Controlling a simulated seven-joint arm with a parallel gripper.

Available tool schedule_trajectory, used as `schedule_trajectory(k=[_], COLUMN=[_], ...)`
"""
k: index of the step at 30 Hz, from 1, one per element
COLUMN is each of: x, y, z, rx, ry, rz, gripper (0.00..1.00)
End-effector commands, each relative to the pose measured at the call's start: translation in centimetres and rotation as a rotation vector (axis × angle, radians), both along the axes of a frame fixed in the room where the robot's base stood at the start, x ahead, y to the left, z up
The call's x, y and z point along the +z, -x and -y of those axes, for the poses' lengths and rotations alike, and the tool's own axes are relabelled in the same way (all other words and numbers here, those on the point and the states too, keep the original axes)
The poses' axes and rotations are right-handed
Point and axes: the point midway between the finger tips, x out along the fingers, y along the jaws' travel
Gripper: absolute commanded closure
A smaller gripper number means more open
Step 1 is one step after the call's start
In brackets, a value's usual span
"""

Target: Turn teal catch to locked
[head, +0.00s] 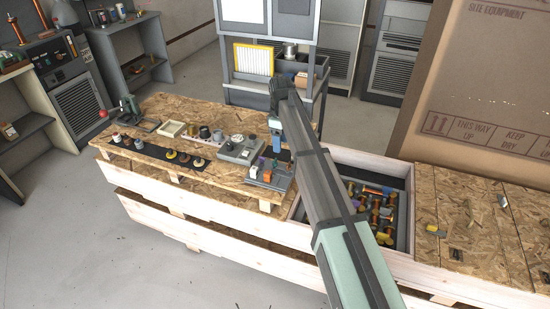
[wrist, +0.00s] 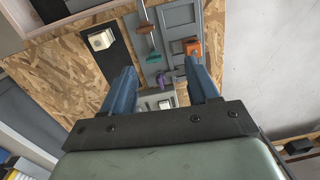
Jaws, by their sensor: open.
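In the wrist view a small teal piece (wrist: 153,58), which looks like the teal catch, sits on a grey fixture (wrist: 178,18). It lies in the gap between my gripper's two blue fingers (wrist: 160,68), apart from both. The fingers are spread and nothing is held. A purple piece (wrist: 163,79) and an orange block (wrist: 192,47) are close by on the fixture. In the head view my gripper (head: 275,140) points down above the grey fixture (head: 268,180) at the table's right end. I cannot make out the catch there or tell its setting.
A grey box with knobs (head: 241,150) stands left of the fixture on the wooden bench (head: 160,108). Several small knobs and parts lie further left. An open bin (head: 348,160) of loose colored parts is at right. A white block (wrist: 100,39) shows in the wrist view.

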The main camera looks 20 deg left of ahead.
Motion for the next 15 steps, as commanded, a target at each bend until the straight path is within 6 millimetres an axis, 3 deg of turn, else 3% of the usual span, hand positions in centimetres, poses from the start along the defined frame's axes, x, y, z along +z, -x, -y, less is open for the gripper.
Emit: schedule_trajectory(k=[3, 7, 15], x=[2.6, 3.6, 1.0], y=[-1.1, -1.4, -1.3], z=[-2.0, -2.7, -2.6], rx=[0.035, 0.052, 0.054], ry=[-0.02, -0.03, -0.03], rz=[0.031, 0.045, 0.045], gripper=[0.4, 0.4, 0.4])
